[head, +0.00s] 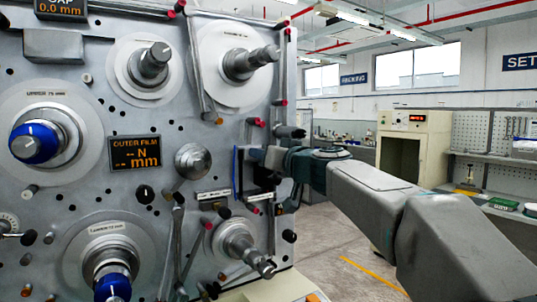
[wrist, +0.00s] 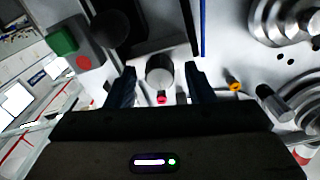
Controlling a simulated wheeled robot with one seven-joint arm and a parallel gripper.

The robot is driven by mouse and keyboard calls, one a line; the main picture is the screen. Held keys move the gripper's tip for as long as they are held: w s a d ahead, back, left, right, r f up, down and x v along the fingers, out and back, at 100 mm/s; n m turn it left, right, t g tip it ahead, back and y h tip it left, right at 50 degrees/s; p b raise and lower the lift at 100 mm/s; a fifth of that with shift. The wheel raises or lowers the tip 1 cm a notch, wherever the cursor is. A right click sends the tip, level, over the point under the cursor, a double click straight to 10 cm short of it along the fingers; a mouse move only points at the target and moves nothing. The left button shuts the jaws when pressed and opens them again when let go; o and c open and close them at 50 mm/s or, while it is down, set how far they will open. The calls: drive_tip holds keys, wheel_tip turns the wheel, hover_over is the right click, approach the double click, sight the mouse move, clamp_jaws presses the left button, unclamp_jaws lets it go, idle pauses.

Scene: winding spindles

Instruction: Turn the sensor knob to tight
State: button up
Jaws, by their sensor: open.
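My gripper (head: 262,157) is at the right side of the grey winding machine panel (head: 75,190), its tip partly hidden by dark parts. In the wrist view its two dark fingers (wrist: 160,80) are open, with a grey cylinder (wrist: 160,70) showing between or beyond them; I cannot tell whether they touch it. A small black knob (head: 145,193) with a pale mark sits below the outer film display (head: 135,153), left of and apart from my gripper. I cannot read which knob is the sensor knob, nor its tight mark.
Spindles, including a blue-collared one (head: 37,142), and a grey round knob (head: 192,161) stick out of the panel. Small white labels (head: 213,194) are near my gripper. Floor (head: 345,262) is clear to the right.

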drive_tip(key=c, duration=1)
drive_tip(key=shift+m, duration=0.3)
drive_tip(key=shift+f+m+b, duration=0.15)
drive_tip(key=shift+m+b, duration=0.45)
drive_tip(key=shift+m, duration=11.1)
